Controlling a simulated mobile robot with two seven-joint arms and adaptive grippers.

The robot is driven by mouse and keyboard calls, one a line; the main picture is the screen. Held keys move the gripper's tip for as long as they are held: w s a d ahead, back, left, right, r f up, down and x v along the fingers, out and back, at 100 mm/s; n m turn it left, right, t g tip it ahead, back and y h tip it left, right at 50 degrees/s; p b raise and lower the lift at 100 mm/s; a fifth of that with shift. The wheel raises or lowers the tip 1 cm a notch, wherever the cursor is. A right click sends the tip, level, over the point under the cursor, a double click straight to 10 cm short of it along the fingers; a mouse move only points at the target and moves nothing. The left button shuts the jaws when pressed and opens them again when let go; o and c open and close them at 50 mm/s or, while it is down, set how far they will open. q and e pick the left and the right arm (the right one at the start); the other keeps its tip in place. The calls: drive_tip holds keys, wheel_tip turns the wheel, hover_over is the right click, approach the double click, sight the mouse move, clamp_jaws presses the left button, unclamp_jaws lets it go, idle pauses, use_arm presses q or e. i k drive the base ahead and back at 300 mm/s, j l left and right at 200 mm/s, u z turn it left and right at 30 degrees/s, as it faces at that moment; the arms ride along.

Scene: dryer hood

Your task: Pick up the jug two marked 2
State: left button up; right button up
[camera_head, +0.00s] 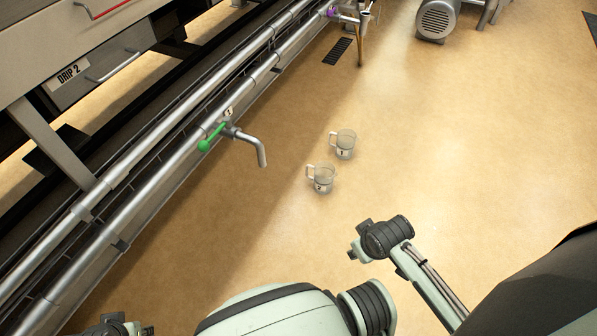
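The jug marked 2 (320,179) is a small clear jug with a white handle on its left and a white label. It stands upright on the tan floor near the middle. The jug marked 1 (344,145) stands just behind it and to the right. The end of my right arm (385,238) is in front of and to the right of the jugs, apart from both. Its finger opening cannot be made out, and no jug is seen in it. Only a small part of my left arm (112,326) shows at the bottom left edge, with its gripper out of view.
Long steel pipes (150,165) run diagonally along a machine at left. A tap spout (255,147) with a green lever (212,137) juts out left of the jugs. A dark floor grate (337,51) and a grey motor (437,20) are farther back. Floor right of the jugs is clear.

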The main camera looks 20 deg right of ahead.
sight(325, 173)
drive_tip(key=l+u, duration=0.3)
drive_tip(key=l, duration=0.25)
drive_tip(key=l+u, duration=0.25)
drive_tip(key=l, duration=0.3)
drive_tip(key=l+u, duration=0.1)
drive_tip(key=l, duration=0.5)
drive_tip(key=k+l, duration=0.1)
drive_tip(key=l, duration=0.45)
drive_tip(key=k+l+u, duration=0.15)
drive_tip(key=l, duration=1)
drive_tip(key=u, duration=0.05)
